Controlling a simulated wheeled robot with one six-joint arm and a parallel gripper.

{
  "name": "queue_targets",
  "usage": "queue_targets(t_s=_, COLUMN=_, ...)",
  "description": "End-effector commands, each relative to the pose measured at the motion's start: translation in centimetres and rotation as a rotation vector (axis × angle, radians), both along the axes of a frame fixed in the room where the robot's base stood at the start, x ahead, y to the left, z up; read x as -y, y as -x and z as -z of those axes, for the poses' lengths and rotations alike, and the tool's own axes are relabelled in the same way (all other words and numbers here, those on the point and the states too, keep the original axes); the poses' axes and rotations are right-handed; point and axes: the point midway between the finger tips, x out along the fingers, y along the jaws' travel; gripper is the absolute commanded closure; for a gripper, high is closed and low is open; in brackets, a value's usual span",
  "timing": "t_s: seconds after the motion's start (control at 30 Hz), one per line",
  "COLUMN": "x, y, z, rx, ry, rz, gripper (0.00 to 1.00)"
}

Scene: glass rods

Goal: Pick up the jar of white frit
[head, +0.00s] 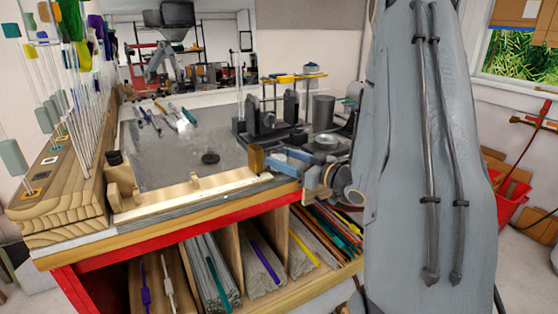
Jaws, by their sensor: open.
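I cannot make out a jar of white frit for certain. A small pale patch (183,126) lies among the tools on the bench top, too blurred to tell what it is. My gripper (277,158) seems to be the blue-grey jaws over the bench's front edge, right of centre. They point left and look open, with nothing clearly between them. A small amber-brown piece (257,158) stands near their tips; I cannot tell if they touch. My large grey arm link hides the right part of the bench.
A wooden rack (62,185) of upright glass rods stands at the left. A dark burner stand (268,118) and a grey metal cup (323,112) stand at the back right. A wooden strip (190,193) edges the front. The grey bench top (165,165) is mostly clear. Rods fill the shelf below.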

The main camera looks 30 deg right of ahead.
Motion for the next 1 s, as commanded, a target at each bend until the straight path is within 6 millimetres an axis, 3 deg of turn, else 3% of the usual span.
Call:
queue_targets(t_s=0.17, x=0.1, y=0.0, z=0.0, rx=0.0, ry=0.0, rz=0.002, gripper=0.44)
queue_targets(t_s=0.43, x=0.2, y=0.0, z=0.0, rx=0.001, ry=0.0, rz=0.002, gripper=0.84)
queue_targets(t_s=0.77, x=0.2, y=0.0, z=-0.3, rx=0.003, ry=0.001, rz=0.002, gripper=0.84)
queue_targets(t_s=1.0, x=0.2, y=0.0, z=-2.1, rx=0.004, ry=0.002, rz=0.001, gripper=0.84)
